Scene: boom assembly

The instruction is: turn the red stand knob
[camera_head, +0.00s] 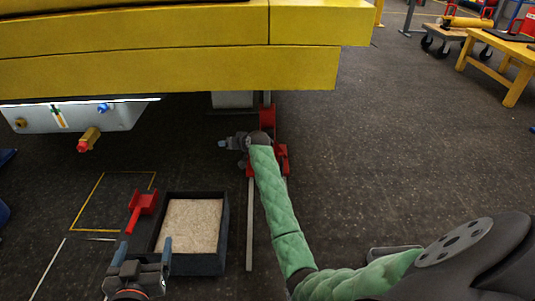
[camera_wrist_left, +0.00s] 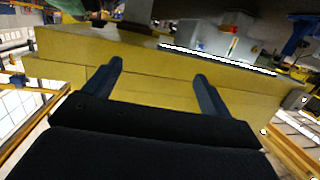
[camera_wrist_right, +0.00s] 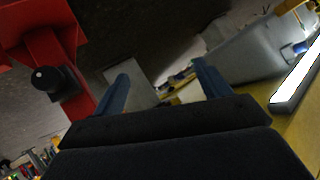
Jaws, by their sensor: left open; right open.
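The red stand (camera_head: 267,117) is upright under the yellow boom in the head view, partly hidden by my right arm. In the right wrist view the red stand (camera_wrist_right: 45,45) fills the upper left, with a round black knob (camera_wrist_right: 60,82) that has a light dot. My right gripper (camera_head: 222,143) is beside the stand, its fingers pointing left. In its wrist view the right gripper (camera_wrist_right: 161,76) is open and empty, with the knob left of the fingers, apart from them. My left gripper (camera_head: 143,250) is low, by the tray; its wrist view shows the left gripper (camera_wrist_left: 158,70) open and empty.
The yellow boom (camera_head: 170,70) spans the top left. Under it hangs a grey box (camera_head: 40,118) with a red-tipped yellow fitting (camera_head: 88,140) and a blue one. A black tray (camera_head: 224,240) of pale grains and a red piece (camera_head: 140,205) are below.

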